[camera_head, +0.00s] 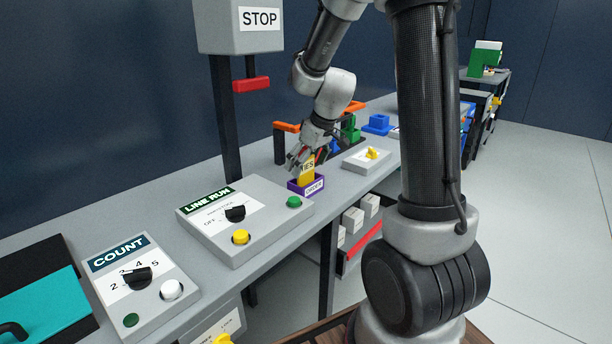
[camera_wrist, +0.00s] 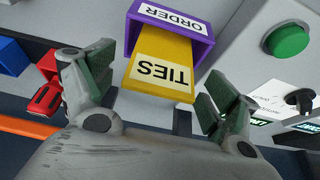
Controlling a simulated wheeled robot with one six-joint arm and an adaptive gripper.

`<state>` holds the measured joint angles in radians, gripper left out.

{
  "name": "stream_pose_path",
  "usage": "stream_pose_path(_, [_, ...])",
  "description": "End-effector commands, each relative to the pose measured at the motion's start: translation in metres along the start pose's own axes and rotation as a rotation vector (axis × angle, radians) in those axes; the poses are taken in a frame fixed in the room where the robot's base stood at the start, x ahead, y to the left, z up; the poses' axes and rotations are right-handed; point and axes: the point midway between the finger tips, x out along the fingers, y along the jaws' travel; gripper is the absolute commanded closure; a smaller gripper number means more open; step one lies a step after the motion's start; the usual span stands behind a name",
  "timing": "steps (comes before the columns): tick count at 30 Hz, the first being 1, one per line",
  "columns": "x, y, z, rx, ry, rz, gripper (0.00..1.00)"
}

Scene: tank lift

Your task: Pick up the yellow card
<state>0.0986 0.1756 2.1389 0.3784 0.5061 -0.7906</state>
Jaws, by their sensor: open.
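The yellow card (camera_head: 306,174) stands in a purple holder labelled ORDER (camera_head: 305,188) on the grey bench. A white label on the card reads TIES. In the wrist view the card (camera_wrist: 158,54) sticks out of the purple holder (camera_wrist: 188,14) toward my gripper. My gripper (camera_wrist: 153,90) is open, with one finger on each side of the card and a gap to both. In the head view my gripper (camera_head: 308,160) is right at the card and partly overlaps it. The card's lower part is hidden in the holder.
A LINE RUN panel (camera_head: 225,248) with a green button (camera_head: 294,202) lies close to the holder. A small box with a yellow knob (camera_head: 372,154) stands on the other side. A post carries a STOP box (camera_head: 240,38) behind. A red object (camera_wrist: 45,98) lies beside one finger.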

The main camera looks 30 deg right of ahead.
Motion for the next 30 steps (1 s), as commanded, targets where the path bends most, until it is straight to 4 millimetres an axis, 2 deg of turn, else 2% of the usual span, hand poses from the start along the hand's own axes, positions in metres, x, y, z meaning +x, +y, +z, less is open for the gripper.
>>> stream_pose_path(1, [0.000,0.000,0.000,0.000,0.000,0.000,0.16])
stream_pose_path(6, [0.000,0.000,0.000,0.000,0.000,0.000,0.47])
stream_pose_path(9, [0.000,0.000,0.000,0.000,0.000,0.000,0.61])
stream_pose_path(17, [-0.001,0.000,0.000,0.000,0.000,0.000,0.62])
stream_pose_path(20, [-0.009,0.000,-0.004,0.000,0.002,0.000,0.62])
stream_pose_path(30, [-0.072,0.000,-0.030,-0.001,0.003,0.002,0.62])
